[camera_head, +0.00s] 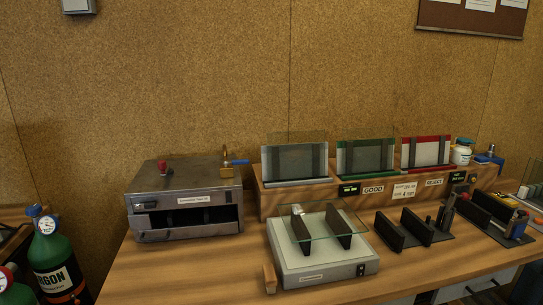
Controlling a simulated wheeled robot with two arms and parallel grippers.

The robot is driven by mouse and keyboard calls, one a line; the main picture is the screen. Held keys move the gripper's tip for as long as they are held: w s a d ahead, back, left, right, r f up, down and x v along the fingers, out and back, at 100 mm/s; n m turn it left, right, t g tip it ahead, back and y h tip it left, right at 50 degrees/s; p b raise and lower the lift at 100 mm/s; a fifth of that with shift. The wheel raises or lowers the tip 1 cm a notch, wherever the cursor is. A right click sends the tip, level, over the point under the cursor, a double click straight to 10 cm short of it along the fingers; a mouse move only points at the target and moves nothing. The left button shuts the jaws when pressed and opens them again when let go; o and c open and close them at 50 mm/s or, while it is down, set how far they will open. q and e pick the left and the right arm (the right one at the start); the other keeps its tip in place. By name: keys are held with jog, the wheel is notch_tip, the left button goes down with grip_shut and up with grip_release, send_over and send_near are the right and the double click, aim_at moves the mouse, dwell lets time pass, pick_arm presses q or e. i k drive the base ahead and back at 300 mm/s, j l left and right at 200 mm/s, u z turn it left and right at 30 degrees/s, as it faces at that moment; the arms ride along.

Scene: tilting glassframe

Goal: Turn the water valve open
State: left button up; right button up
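The water valve is a small brass fitting (227,172) with a blue lever handle (239,162). It is at the back right of the grey metal machine (185,195), near the wall. The lever points to the right and looks nearly level. A thin brass pipe (225,152) rises above the fitting. The valve is small here, and I cannot tell how far it is turned. Neither of my grippers is in view, and nothing touches the lever.
Right of the valve, a wooden rack (330,195) holds glass panels. In front, a white device (320,262) carries a glass plate (325,222) on black supports. Black holders (405,232) stand further right. Green gas cylinders (55,262) are at the left. Bare table lies front left.

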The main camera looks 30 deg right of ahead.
aim_at(238, 162)
jog(key=i+l+z, duration=0.1)
jog(key=z, duration=0.25)
jog(key=i+l+z, duration=0.15)
jog(key=z, duration=0.25)
jog(key=i+j+u, duration=0.1)
jog(key=u, duration=0.3)
